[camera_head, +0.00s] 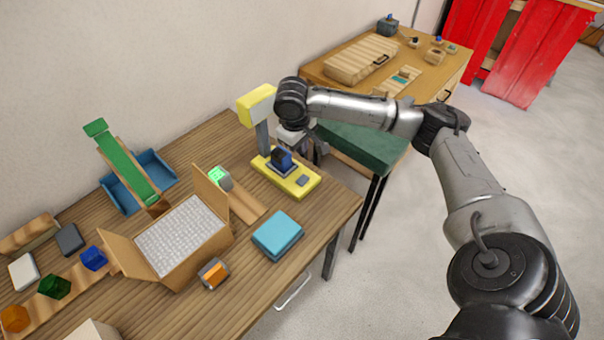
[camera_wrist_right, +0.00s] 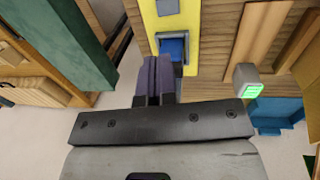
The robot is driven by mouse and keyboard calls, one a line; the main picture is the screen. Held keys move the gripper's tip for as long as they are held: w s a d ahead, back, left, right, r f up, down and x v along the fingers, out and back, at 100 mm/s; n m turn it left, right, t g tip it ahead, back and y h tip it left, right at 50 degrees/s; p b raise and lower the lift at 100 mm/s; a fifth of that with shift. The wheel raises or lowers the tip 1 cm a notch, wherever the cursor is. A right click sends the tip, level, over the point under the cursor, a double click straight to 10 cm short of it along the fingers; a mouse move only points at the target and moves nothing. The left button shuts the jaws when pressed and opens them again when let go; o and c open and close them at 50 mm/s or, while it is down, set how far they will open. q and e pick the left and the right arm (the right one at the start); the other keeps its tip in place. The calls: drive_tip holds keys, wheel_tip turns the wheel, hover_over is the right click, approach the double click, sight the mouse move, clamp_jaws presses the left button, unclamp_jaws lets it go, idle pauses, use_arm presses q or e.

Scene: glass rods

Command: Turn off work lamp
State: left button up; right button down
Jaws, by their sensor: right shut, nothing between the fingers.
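A yellow lamp-like stand with a yellow head (camera_head: 257,103), a grey post and a yellow base (camera_head: 309,188) stands at the right end of the wooden table. Its base carries a blue block (camera_head: 281,158) on a dark plate and a small grey pad (camera_head: 302,181). In the right wrist view the yellow base (camera_wrist_right: 149,22) and blue block (camera_wrist_right: 173,48) lie just beyond my fingers. My right gripper (camera_wrist_right: 157,60) is shut and empty, close to the block; contact cannot be told. In the head view it is partly hidden beside the post. My left gripper is not in view.
A small grey box with a lit green face (camera_head: 220,179) sits left of the stand, and it also shows in the right wrist view (camera_wrist_right: 247,82). A teal box (camera_head: 277,236) and an open carton (camera_head: 185,275) stand nearer. A green-topped table (camera_head: 365,150) lies right.

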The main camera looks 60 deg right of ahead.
idle(0.3)
drive_tip(key=b, duration=0.2)
approach(305, 177)
drive_tip(key=f, duration=0.4)
drive_tip(key=d+f, duration=0.1)
drive_tip(key=f, duration=0.2)
drive_tip(key=shift+s+f, duration=0.1)
drive_tip(key=shift+s, duration=0.15)
drive_tip(key=shift+d+f, duration=0.1)
drive_tip(key=shift+f, duration=0.05)
drive_tip(key=shift+p, duration=0.35)
